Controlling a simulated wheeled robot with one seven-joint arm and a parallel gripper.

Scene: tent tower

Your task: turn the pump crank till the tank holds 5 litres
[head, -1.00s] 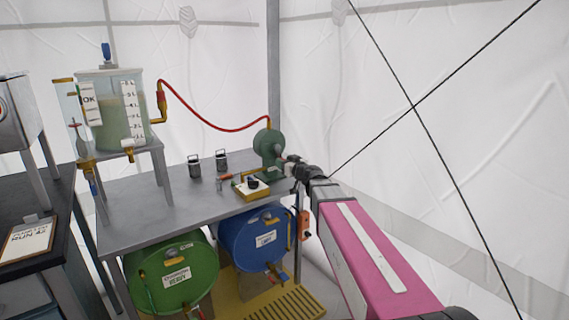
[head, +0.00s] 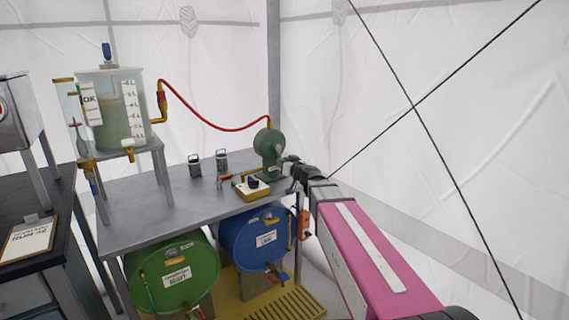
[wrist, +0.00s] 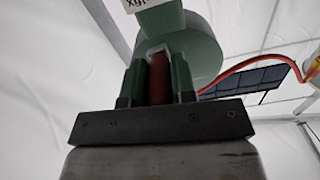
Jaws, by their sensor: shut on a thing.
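The green pump (head: 268,146) stands at the right end of the grey table, with a red hose running to the tank. My gripper (head: 287,160) is at the pump's right side. In the wrist view the two fingers of my gripper (wrist: 158,82) are shut around the reddish-brown crank handle (wrist: 158,80), below the green pump body (wrist: 195,55). The clear tank (head: 122,108) on its stand at the left holds murky green liquid, filling much of it. Its white scale (head: 132,112) is too small to read surely. An OK label (head: 89,102) shows beside it.
Two small dark canisters (head: 194,165) and a yellow-based box (head: 252,189) stand on the table (head: 150,208). A green drum (head: 175,278) and a blue drum (head: 255,238) sit below. Tent walls and crossed dark cords are at right.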

